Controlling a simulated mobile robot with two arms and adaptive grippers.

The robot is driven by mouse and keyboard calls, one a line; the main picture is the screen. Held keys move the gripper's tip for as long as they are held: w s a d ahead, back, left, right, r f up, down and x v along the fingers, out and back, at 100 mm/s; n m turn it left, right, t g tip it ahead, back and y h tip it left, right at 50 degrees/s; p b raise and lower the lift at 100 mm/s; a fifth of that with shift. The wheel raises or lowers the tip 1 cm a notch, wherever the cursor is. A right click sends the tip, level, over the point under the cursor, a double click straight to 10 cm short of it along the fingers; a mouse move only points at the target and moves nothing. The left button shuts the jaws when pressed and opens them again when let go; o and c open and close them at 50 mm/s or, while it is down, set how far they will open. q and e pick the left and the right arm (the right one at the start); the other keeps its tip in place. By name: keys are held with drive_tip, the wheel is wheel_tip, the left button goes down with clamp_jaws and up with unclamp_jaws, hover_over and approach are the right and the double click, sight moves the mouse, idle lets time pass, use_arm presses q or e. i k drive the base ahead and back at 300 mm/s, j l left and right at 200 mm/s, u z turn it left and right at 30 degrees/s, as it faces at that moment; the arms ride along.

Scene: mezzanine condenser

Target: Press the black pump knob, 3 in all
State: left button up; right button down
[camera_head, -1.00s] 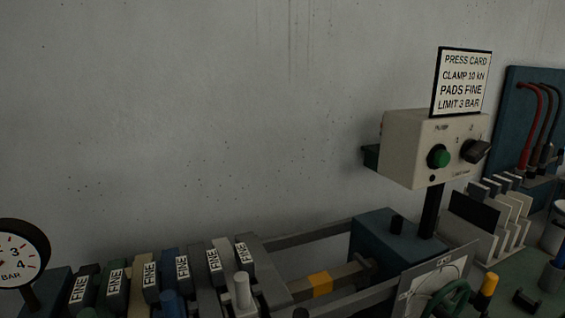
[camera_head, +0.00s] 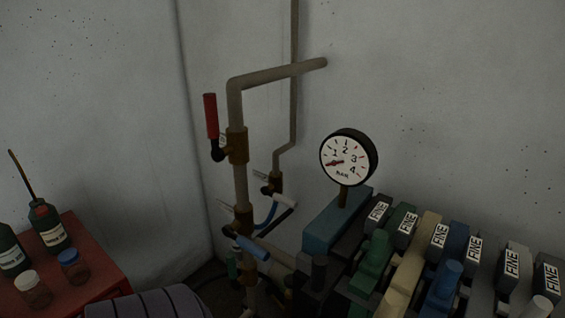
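The pump control box and its pump knob are outside the present view. A round pressure gauge (camera_head: 349,157) with a white face marked BAR stands on a blue block (camera_head: 335,222) near the middle. Its red needle points left, a little below the 1. A row of plates tagged FINE (camera_head: 438,237) runs from the gauge to the right edge. Neither gripper shows in this view.
A brown pipe (camera_head: 240,190) with a red-handled valve (camera_head: 211,117) rises left of the gauge. A red cabinet (camera_head: 95,268) at the left holds bottles (camera_head: 50,228) and small jars (camera_head: 74,266).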

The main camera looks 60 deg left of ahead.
sight(288, 279)
drive_tip(key=u, duration=1.65)
